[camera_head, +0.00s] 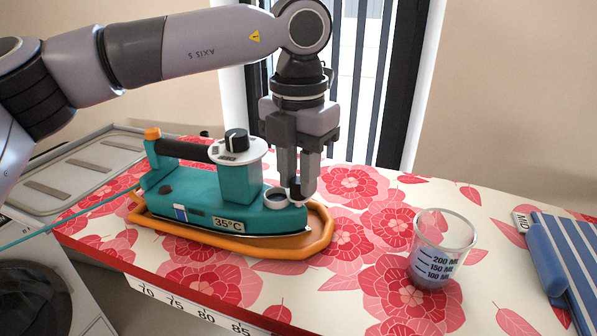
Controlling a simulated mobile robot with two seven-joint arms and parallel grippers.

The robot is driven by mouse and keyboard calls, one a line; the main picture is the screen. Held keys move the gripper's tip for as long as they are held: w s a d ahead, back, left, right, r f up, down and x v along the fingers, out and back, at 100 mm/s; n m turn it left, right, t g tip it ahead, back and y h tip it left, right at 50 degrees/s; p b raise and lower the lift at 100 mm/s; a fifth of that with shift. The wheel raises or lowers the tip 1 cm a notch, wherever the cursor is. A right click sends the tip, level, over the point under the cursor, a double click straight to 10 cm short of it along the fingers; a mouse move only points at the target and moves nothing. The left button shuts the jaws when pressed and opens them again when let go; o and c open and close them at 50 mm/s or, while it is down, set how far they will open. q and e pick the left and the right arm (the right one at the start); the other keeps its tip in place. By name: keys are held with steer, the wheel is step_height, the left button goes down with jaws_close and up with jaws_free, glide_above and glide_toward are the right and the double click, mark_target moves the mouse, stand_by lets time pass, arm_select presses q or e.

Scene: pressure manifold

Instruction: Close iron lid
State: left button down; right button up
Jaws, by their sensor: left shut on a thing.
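The teal iron (185,200) lies on an orange-rimmed rest (200,237) on the flowered board. It has a black handle, a dial on top and a "35°C" label. Near its front end is a round, pale-rimmed water opening (275,198), which shows uncovered. My left gripper (297,188) points straight down just right of this opening. Its fingers are shut on a small dark piece, which seems to be the iron lid (296,189); the fingers hide most of it. My right gripper is not in view.
A clear measuring cup (440,250) with a little dark liquid stands at the right. A blue striped folded item (572,262) lies at the far right edge. A grey tray (85,165) is at the left. The board between iron and cup is clear.

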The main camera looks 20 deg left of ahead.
arm_select(q)
steer(key=n+b, duration=0.1)
steer(key=n, duration=0.3)
steer(key=shift+n, duration=0.3)
steer(key=n+b, duration=0.1)
steer(key=n, duration=0.2)
steer(key=shift+n, duration=0.3)
steer(key=n+b, duration=0.1)
steer(key=n, duration=0.2)
steer(key=shift+n, duration=0.3)
steer(key=shift+n+b, duration=0.55)
steer(key=shift+n, duration=1.65)
steer(key=c, duration=0.9)
jaws_free()
steer(key=shift+r, duration=0.1)
